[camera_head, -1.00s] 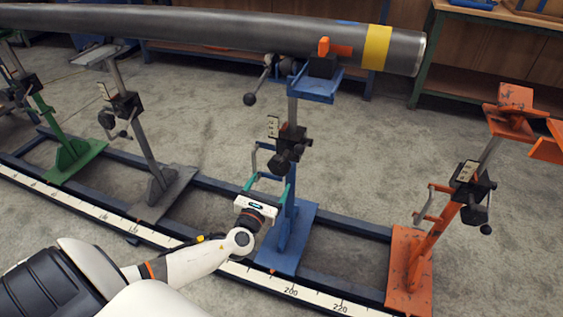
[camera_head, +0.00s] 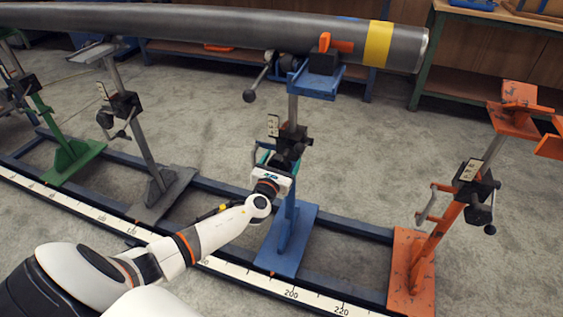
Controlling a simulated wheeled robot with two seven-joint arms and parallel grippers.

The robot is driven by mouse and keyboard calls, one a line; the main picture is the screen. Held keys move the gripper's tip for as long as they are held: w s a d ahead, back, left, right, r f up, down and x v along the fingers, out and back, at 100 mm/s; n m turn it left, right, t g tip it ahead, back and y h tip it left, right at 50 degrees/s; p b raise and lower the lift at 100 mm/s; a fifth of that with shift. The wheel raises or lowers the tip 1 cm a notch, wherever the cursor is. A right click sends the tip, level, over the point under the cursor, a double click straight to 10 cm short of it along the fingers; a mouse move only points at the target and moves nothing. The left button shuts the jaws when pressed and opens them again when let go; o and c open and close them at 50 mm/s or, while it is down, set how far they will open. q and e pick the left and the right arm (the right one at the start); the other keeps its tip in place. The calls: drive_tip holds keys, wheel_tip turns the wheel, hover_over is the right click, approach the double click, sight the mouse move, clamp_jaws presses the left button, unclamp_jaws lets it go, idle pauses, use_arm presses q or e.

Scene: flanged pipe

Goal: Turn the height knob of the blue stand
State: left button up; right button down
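The blue stand (camera_head: 288,240) stands on the rail in the middle of the head view, with a black clamp block and dark knobs (camera_head: 293,140) partway up its grey post. My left gripper (camera_head: 279,158) reaches up from the lower left to just below and in front of this block. One teal finger shows at the left edge of the gripper body and the fingers look spread. The gripper body and the dark block hide much of the fingertips, so I cannot tell whether they touch a knob. My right gripper is not in view.
A long grey pipe (camera_head: 200,28) with a yellow band lies across the top, over the blue stand's head. An orange stand (camera_head: 412,262) is at right; grey (camera_head: 160,195) and green (camera_head: 72,158) stands are at left. A white scale (camera_head: 232,273) runs along the rail.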

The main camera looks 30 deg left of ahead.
use_arm(q)
drive_tip(key=c, duration=0.8)
drive_tip(key=shift+c, duration=0.2)
drive_tip(key=shift+f+n, duration=0.1)
drive_tip(key=shift+n, duration=0.3)
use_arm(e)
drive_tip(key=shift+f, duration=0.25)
use_arm(q)
drive_tip(key=n+b, duration=0.2)
drive_tip(key=shift+n, duration=0.3)
drive_tip(key=n+b, duration=0.1)
drive_tip(key=n, duration=0.1)
drive_tip(key=shift+d+n, duration=0.15)
drive_tip(key=shift+n, duration=0.25)
drive_tip(key=n+b, duration=0.1)
drive_tip(key=n, duration=0.3)
drive_tip(key=shift+n, duration=0.3)
drive_tip(key=shift+n+b, duration=0.45)
drive_tip(key=shift+n, duration=1.45)
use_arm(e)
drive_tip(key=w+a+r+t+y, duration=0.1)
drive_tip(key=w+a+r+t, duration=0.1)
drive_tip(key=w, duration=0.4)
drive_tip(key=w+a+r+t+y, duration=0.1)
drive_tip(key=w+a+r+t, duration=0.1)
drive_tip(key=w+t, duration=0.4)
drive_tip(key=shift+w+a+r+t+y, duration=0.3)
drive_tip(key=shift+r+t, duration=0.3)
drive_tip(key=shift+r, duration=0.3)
